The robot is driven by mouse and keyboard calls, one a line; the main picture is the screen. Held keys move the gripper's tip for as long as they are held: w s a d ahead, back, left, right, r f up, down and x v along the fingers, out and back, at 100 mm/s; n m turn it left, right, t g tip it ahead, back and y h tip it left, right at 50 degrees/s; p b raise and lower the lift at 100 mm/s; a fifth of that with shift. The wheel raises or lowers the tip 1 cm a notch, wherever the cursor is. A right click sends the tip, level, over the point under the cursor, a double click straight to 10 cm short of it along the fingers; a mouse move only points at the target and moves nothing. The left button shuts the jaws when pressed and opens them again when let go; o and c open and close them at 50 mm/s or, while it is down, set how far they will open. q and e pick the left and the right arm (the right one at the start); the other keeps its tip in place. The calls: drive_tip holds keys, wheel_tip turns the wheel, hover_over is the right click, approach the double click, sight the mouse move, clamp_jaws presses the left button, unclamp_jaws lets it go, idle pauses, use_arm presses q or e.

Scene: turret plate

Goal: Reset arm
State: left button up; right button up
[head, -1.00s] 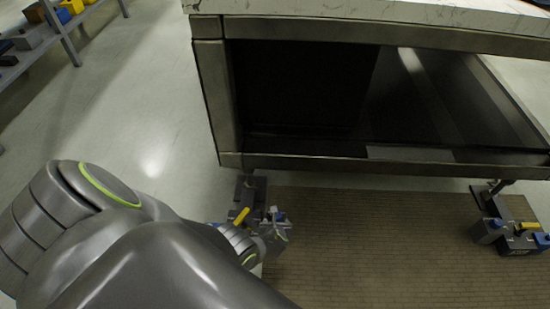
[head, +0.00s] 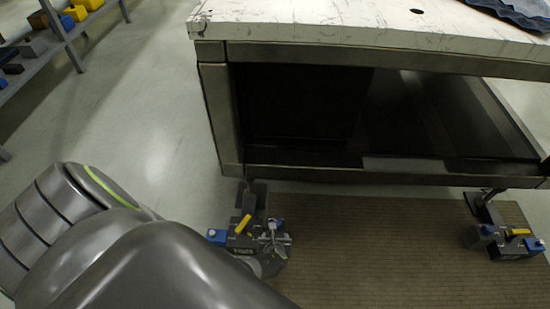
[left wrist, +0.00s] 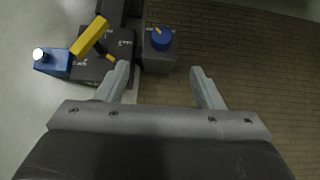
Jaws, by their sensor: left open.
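A dark grey fixture (head: 243,243) with a yellow handle (head: 243,224) and a blue block (head: 217,236) stands at the foot of the table's near-left leg. In the left wrist view the yellow handle (left wrist: 90,36) slants up to the right at upper left, and a blue round knob (left wrist: 160,39) sits on a grey block. My left gripper (left wrist: 160,72) is open and empty, its fingers pointing toward the fixture. The left fingertip overlaps the fixture in that view; contact cannot be told. In the head view my left arm partly hides the gripper. My right gripper is not in view.
A table with a white top (head: 350,28) and dark metal frame stands ahead. A similar fixture (head: 510,240) is at its right leg. A brown ribbed mat (head: 380,240) lies between them, mostly clear. A shelf (head: 60,30) with small items is at far left.

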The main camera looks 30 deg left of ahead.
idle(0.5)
use_arm(q)
drive_tip(key=s+a+r+n+g+y, duration=0.25)
drive_tip(key=s+a+n+g, duration=0.4)
drive_tip(key=s+n, duration=0.8)
drive_tip(key=s+d+r+n+h, duration=0.6)
drive_tip(key=s+r+n+h, duration=0.25)
drive_tip(key=n, duration=0.85)
drive_tip(key=s+a+f+m+y+p, duration=0.1)
drive_tip(key=s+a+f+y+p, duration=0.1)
drive_tip(key=s+p, duration=0.9)
drive_tip(key=a+p, duration=0.1)
drive_tip(key=p, duration=0.6)
drive_tip(key=shift+s+a, duration=0.25)
drive_tip(key=shift+a, duration=0.1)
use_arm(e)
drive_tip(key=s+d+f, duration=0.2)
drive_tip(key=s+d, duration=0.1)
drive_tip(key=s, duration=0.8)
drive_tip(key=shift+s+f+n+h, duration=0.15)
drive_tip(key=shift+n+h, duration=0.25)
